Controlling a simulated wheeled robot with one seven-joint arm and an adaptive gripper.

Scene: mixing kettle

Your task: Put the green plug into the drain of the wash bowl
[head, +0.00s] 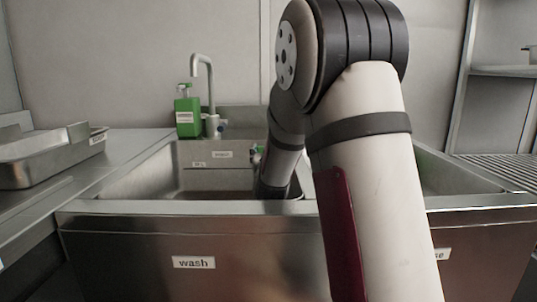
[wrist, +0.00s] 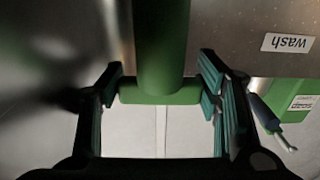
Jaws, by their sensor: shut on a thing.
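In the wrist view my gripper (wrist: 162,92) is shut on the green plug (wrist: 165,45), with one finger on each side of its wider end. The plug's thick round body runs toward the top edge of the picture, where it is cut off. In the head view the wash bowl (head: 140,182) is the left basin, with a "wash" label on its front. My arm reaches down into this bowl, and the front rim and arm hide the gripper and plug there. The drain shows in neither view.
A green soap bottle (head: 188,112) and a grey tap (head: 211,90) stand behind the bowl. The bottle also shows at the wrist view's right edge (wrist: 302,112). A second basin (head: 450,175) lies to the right. A metal tray (head: 45,160) sits on the left counter.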

